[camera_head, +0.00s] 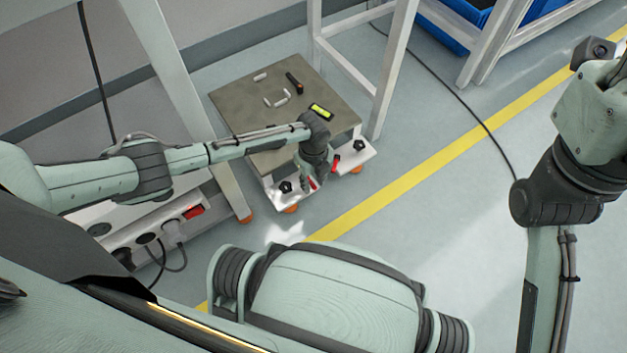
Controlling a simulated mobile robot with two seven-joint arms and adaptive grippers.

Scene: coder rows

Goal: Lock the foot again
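A low cart (225,100) with a grey-brown top stands left of the yellow floor line. On its white front edge are two black star-shaped knobs, one at the near left (286,187) and one at the right (359,145). Small red parts (335,162) show between them. Orange feet (291,208) show under the front edge. My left gripper (314,180) points down at this front edge, between the knobs. It hides part of the edge, and its fingertips are too small to tell open or shut or contact. My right arm is at the right, with its gripper out of view.
On the cart top lie several small white pieces (261,77), a black-and-orange item (294,83) and a device with a yellow-green screen (321,112). A white frame leg (393,70) stands close behind. A power strip (150,228) lies left.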

